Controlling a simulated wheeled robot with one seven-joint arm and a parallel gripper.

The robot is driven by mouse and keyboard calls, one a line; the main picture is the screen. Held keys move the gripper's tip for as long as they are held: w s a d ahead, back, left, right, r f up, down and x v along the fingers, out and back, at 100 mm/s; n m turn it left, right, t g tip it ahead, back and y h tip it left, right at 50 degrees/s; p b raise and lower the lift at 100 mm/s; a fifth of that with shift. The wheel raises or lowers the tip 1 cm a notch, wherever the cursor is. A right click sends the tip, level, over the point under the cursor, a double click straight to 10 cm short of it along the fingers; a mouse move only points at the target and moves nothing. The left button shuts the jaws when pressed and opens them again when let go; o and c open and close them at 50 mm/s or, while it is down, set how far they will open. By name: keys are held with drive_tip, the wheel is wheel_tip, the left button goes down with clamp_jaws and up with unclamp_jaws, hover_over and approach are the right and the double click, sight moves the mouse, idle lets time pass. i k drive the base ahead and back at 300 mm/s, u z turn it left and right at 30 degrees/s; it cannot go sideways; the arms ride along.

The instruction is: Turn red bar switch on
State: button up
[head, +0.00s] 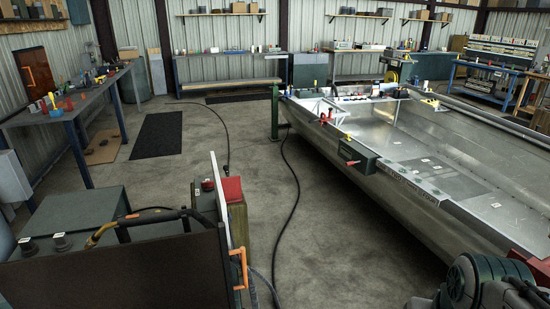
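A dark green box (358,154) is fixed on the near side edge of the metal hull. A small red bar (352,163) sticks out from its front face and looks like the red bar switch. It lies roughly level, with a pale tip at its left end; its exact setting is too small to tell. Part of my arm shows at the bottom right corner, well apart from the switch. My gripper is not in view.
The open metal hull (450,172) fills the right side. A dark welding cabinet (125,265) with a cable and torch stands at the near left. Black cables (292,200) lie on the concrete floor (330,250). The floor between cabinet and hull is otherwise mostly clear.

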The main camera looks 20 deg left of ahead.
sight(207, 187)
drive_tip(key=z, duration=0.05)
drive_tip(key=i, duration=1.85)
drive_tip(key=u, duration=1.15)
drive_tip(key=i, duration=0.95)
drive_tip(key=u, duration=1.15)
drive_tip(key=i, duration=0.3)
drive_tip(key=u, duration=0.15)
